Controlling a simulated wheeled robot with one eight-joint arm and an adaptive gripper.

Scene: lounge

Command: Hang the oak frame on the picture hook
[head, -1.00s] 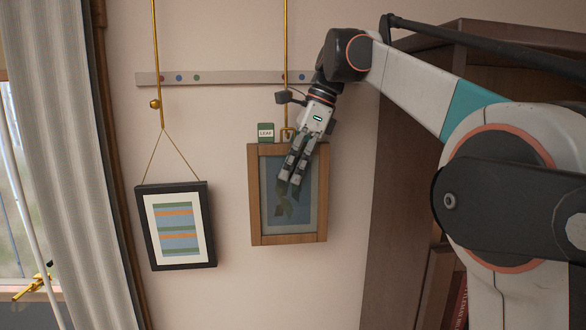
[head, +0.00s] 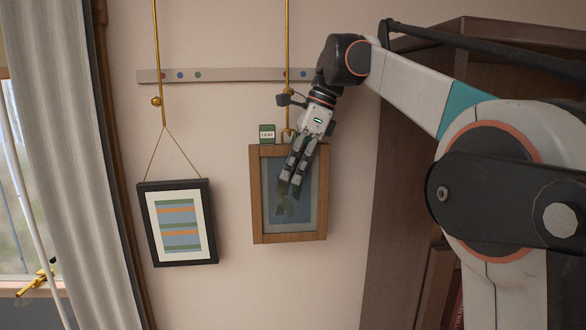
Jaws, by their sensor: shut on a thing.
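The fingers cover part of the top bar and picture, so the exact grip is hidden. The brass picture hook (head: 287,134) is at the lower end of a brass rod (head: 287,60), just above the frame's top bar. I cannot tell whether the frame touches or bears on the hook. A green "LEAF" tag (head: 267,131) shows above the frame's top left.
A black frame (head: 147,225) with a striped picture hangs by a cord from another brass rod (head: 156,50) to the left. A pale rail (head: 225,76) with coloured dots crosses the wall. A curtain (head: 60,150) is at left, a dark wooden bookcase (head: 400,200) at right.

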